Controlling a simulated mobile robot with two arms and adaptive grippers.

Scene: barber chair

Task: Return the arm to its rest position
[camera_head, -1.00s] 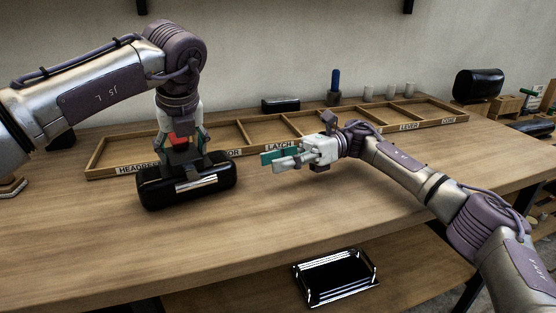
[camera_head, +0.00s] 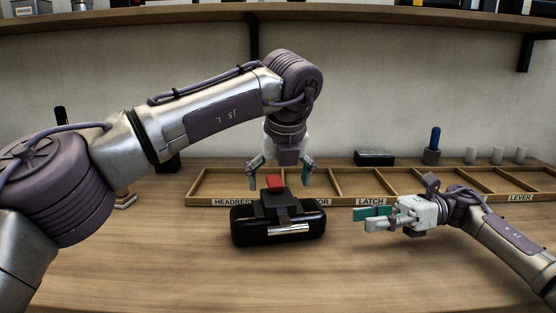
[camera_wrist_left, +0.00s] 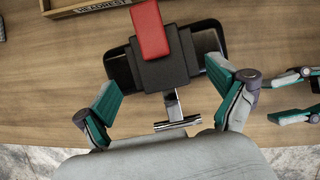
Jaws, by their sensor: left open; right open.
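My left gripper (camera_head: 281,176) is open and empty, pointing down above a black padded headrest (camera_head: 250,228). The headrest lies on the wooden table with a dark block and a red piece (camera_head: 273,183) on top. In the left wrist view the red piece (camera_wrist_left: 150,30) and a silver T-shaped bar (camera_wrist_left: 175,112) lie between the spread green fingers (camera_wrist_left: 165,95), apart from them. My right gripper (camera_head: 372,219) is open and empty, held level above the table to the right of the headrest. It also shows at the right edge of the left wrist view (camera_wrist_left: 296,96).
A wooden tray (camera_head: 335,200) with labelled compartments, including HEADREST, LATCH and LEVER, lies behind the headrest. A black box (camera_head: 375,158), a blue-handled tool (camera_head: 434,140) and several pale cups (camera_head: 496,155) stand behind it. The front of the table (camera_head: 200,280) is clear.

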